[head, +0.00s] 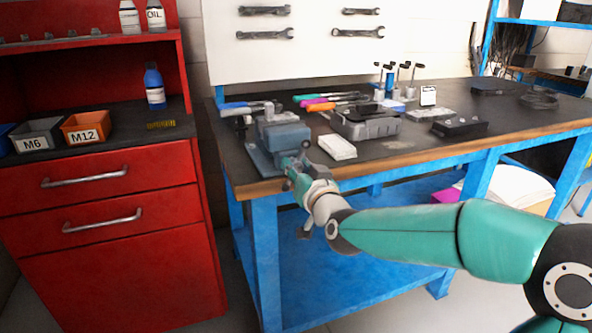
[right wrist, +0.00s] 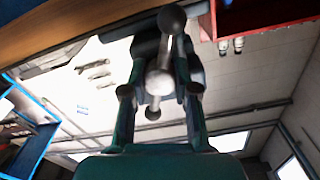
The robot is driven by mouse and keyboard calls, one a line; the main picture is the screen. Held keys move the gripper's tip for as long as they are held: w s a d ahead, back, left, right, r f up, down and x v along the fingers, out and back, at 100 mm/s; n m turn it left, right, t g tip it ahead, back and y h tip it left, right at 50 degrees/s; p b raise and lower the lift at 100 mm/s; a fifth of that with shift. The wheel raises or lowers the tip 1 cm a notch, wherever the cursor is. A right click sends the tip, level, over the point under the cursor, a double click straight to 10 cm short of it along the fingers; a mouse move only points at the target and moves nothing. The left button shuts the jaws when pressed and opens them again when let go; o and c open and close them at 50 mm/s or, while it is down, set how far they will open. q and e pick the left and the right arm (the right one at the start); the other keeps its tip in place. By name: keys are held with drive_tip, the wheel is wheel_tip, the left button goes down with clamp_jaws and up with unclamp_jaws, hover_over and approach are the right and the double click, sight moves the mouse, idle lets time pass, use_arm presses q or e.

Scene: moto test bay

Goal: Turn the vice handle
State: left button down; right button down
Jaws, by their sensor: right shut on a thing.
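The blue-grey vice (head: 285,137) is mounted at the near left corner of the workbench. My right gripper (head: 300,163) is at the front of the vice, just off the bench edge. In the right wrist view, the vice handle (right wrist: 172,18) is a grey bar with ball ends, running nearly upright in the picture. The two fingers of my right gripper (right wrist: 160,90) are on either side of the handle's middle and shut on it. In the head view the gripper mostly hides the handle. My left gripper is not in view.
The workbench (head: 400,150) has a wooden edge and blue legs. A white pad (head: 338,147) and a grey tool box (head: 366,125) lie right of the vice. A red cabinet (head: 110,235) with M6 and M12 bins stands at left, with a floor gap between.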

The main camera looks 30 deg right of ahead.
drive_tip(key=n, duration=0.4)
drive_tip(key=shift+n, duration=0.3)
drive_tip(key=n+p, duration=0.1)
drive_tip(key=n, duration=0.3)
drive_tip(key=shift+r+n, duration=0.1)
drive_tip(key=shift+n, duration=0.2)
drive_tip(key=n+p, duration=0.1)
drive_tip(key=n, duration=0.3)
drive_tip(key=shift+n, duration=0.3)
drive_tip(key=shift+n+p, duration=0.3)
drive_tip(key=shift+n, duration=1.6)
drive_tip(key=shift+a, duration=0.1)
drive_tip(key=c, duration=0.9)
unclamp_jaws()
drive_tip(key=shift+w, duration=0.15)
